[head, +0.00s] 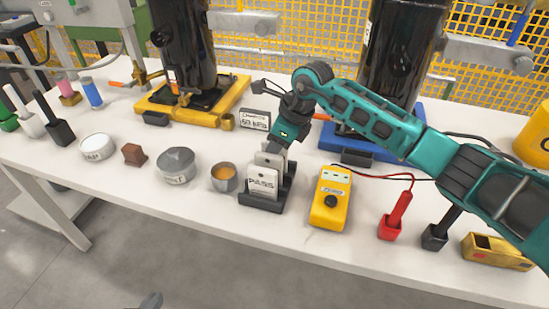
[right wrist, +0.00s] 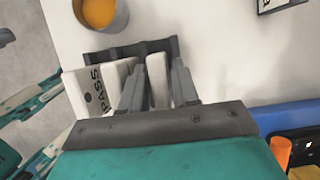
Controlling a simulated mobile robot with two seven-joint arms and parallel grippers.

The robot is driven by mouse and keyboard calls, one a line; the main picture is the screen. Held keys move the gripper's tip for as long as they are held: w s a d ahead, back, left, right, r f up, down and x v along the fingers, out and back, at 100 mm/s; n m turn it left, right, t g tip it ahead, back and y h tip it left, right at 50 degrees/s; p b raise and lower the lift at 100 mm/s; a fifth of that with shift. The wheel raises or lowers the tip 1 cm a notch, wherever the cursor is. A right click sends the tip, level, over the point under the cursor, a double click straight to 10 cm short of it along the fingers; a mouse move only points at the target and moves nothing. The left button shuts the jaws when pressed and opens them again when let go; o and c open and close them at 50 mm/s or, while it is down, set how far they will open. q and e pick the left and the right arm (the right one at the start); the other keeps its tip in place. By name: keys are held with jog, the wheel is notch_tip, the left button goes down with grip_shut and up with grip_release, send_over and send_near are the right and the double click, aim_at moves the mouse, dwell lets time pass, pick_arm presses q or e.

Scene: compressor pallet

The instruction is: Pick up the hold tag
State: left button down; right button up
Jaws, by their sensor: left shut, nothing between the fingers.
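A dark rack (head: 262,205) on the white table holds pale tags standing upright. The front tag (head: 262,183) reads PASS; a second tag (head: 268,158) stands behind it. In the right wrist view, a rear tag (right wrist: 158,80) stands in the rack with its face hidden, so I cannot read whether it says hold. My right gripper (right wrist: 157,88) is open, pointing down, with one finger on each side of this tag. In the head view, its fingers are largely hidden behind the tags. My left gripper (head: 151,300) is shut and empty at the bottom edge, below the table front.
A cup with orange contents (head: 224,178) stands left of the rack, and a yellow meter (head: 331,200) stands right of it. A small display (head: 255,119) is behind. Black compressors on yellow (head: 235,95) and blue (head: 345,148) bases fill the back. The table's front strip is clear.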

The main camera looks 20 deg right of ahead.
jog(key=shift+w+a+f, duration=0.15)
jog(key=shift+a+f, duration=0.05)
jog(key=shift+f, duration=0.5)
jog(key=shift+c, duration=0.4)
grip_shut()
jog(key=shift+r, duration=0.1)
